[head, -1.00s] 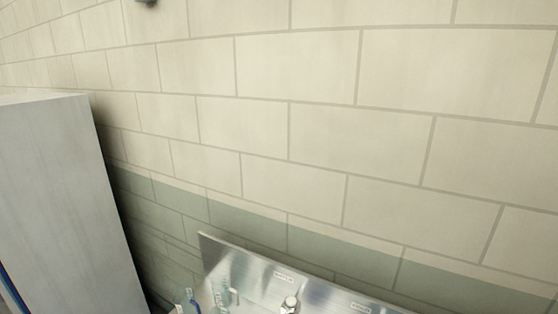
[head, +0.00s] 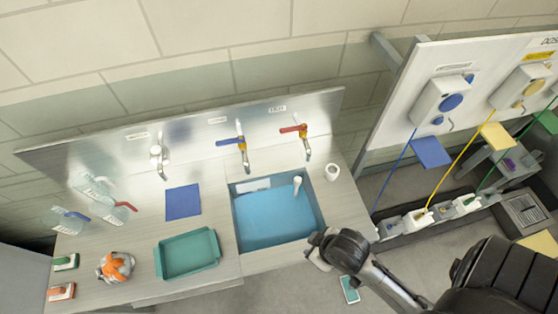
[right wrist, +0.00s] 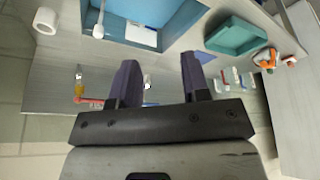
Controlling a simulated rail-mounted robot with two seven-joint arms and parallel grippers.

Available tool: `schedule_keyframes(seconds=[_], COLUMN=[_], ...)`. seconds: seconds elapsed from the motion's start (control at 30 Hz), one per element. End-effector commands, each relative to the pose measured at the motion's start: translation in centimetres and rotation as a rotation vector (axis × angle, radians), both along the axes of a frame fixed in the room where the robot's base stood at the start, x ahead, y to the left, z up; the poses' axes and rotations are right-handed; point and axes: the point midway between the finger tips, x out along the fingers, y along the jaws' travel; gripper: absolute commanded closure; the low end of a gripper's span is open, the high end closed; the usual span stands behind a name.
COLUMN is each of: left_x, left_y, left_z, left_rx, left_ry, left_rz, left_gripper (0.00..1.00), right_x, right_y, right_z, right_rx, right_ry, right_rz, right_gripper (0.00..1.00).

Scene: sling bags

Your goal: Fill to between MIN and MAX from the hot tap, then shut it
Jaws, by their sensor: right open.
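In the head view, a tap with a red lever (head: 293,129) is right of a blue-lever tap (head: 233,141) on the steel back panel. I see no water running from either spout. Clear jugs with red and blue handles, one a blue-handled jug (head: 62,219), are at the counter's left; their MIN and MAX marks cannot be read. My right gripper (right wrist: 162,78) is open and empty in the right wrist view, with the red lever (right wrist: 88,101) and blue lever (right wrist: 150,104) beyond it. My left gripper is out of view.
A blue sink (head: 275,211) lies below the coloured taps. A green tray (head: 187,253), blue cloth (head: 182,202), orange-white item (head: 115,266) and white roll (head: 332,172) are on the counter (head: 222,233). Dispensers (head: 441,105) stand right. A plain tap (head: 157,158) is left.

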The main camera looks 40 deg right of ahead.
Motion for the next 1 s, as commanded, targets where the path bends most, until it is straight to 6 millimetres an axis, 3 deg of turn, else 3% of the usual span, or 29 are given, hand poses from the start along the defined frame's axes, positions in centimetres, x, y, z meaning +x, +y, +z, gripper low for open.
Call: schedule_keyframes(seconds=[0.03, 0.17, 0.27, 0.37, 0.47, 0.6, 0.7, 0.83, 1.0], left_x=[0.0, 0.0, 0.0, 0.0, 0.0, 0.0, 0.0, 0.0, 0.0], left_y=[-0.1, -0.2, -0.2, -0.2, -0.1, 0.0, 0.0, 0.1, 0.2], left_z=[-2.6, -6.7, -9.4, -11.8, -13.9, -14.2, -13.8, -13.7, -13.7], left_rx=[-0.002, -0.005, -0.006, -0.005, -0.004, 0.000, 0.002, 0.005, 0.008], left_ry=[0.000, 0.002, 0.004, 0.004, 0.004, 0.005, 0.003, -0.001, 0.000], left_rz=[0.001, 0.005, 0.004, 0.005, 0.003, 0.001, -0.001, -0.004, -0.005], left_gripper=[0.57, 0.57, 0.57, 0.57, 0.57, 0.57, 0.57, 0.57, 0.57], right_x=[1.8, 6.6, 10.1, 13.8, 18.1, 21.7, 22.9, 24.5, 26.0], right_y=[-0.2, -1.6, -3.7, -7.2, -12.1, -17.9, -20.1, -20.7, -19.2], right_z=[-1.6, -3.1, -5.0, -7.0, -8.4, -8.3, -8.2, -7.8, -5.9], right_rx=[-0.007, -0.041, -0.098, -0.211, -0.391, -0.700, -0.909, -1.137, -1.326], right_ry=[-0.047, -0.157, -0.198, -0.243, -0.333, -0.437, -0.478, -0.535, -0.624], right_rz=[0.002, -0.006, -0.037, -0.103, -0.168, -0.138, -0.038, 0.137, 0.330], right_gripper=[0.57, 0.57, 0.57, 0.57, 0.57, 0.57, 0.57, 0.57, 0.57])
